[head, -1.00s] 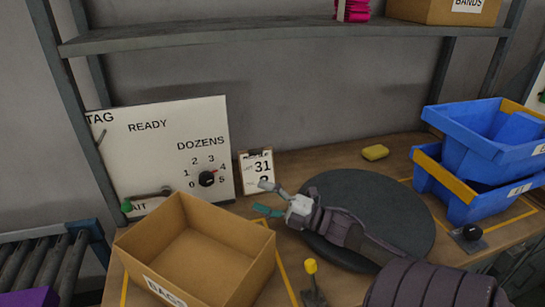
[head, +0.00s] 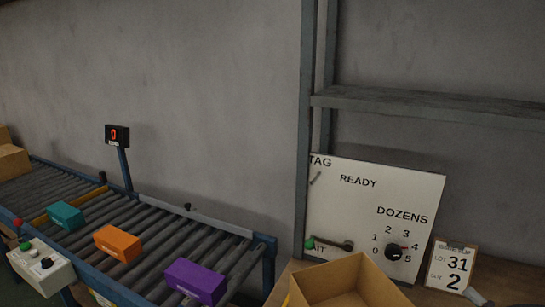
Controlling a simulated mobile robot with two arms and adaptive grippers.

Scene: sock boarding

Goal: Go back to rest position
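Only a grey tip of my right gripper (head: 477,296) shows, at the bottom right edge of the head view, just below the order slip card (head: 455,268). The rest of that gripper and its arm is out of view, so its opening cannot be told. My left gripper is not in view. The white board (head: 345,212) reads TAG, READY and DOZENS. Its black dial (head: 394,251) has numbers around it, and a lever with a green knob (head: 310,243) sits at its lower left.
An open cardboard box (head: 345,282) stands in front of the board. At left, a roller conveyor (head: 150,235) carries teal (head: 67,215), orange (head: 118,242) and purple (head: 195,280) boxes. A control box (head: 40,264) and a small display (head: 117,134) stand beside it. A shelf (head: 430,105) hangs above the board.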

